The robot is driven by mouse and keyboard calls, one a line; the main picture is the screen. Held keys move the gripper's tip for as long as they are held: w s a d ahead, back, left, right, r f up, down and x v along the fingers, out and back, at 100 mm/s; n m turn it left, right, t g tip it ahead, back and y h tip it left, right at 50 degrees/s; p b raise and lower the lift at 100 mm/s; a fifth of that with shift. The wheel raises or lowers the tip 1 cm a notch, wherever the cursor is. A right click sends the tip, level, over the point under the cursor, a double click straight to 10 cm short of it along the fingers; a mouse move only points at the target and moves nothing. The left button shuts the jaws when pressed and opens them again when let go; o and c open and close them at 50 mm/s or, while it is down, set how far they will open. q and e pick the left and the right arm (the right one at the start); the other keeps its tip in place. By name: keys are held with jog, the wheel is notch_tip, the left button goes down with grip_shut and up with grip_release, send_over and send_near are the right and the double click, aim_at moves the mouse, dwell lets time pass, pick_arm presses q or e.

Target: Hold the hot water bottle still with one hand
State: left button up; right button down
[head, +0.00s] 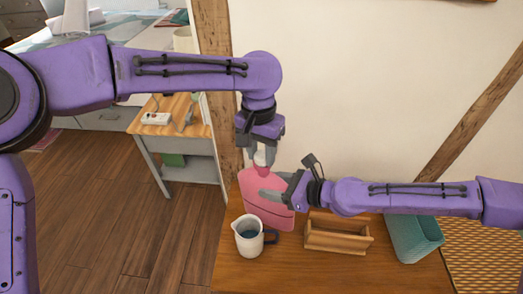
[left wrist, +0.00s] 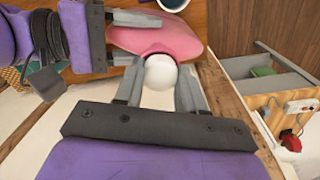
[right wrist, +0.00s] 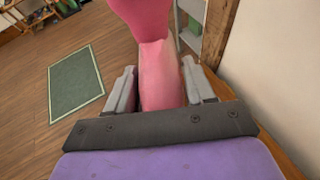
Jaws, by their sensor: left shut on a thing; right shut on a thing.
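The pink hot water bottle (head: 268,215) stands on the wooden table top, in front of the wall. My left gripper (head: 261,160) comes down from above and is shut on the round white stopper (left wrist: 161,74) at the bottle's neck. My right gripper (head: 273,194) comes in from the right and is shut on the pink body, below the neck. In the right wrist view the bottle (right wrist: 160,78) lies between its two fingers. In the left wrist view the bottle (left wrist: 165,38) is partly covered by the right fingers.
A white jug (head: 248,240) with a dark handle and bluish liquid stands close in front of the bottle. A wooden box (head: 338,234) and a teal basket (head: 414,240) stand to the right. A side desk with a power strip (head: 156,118) is at the back left.

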pick_arm(q)
jog(key=m, duration=0.4)
jog(key=shift+a+m, duration=0.1)
jog(key=shift+m, duration=0.3)
jog(key=m, duration=0.4)
jog(key=o, duration=1.2)
jog(key=shift+c, duration=0.2)
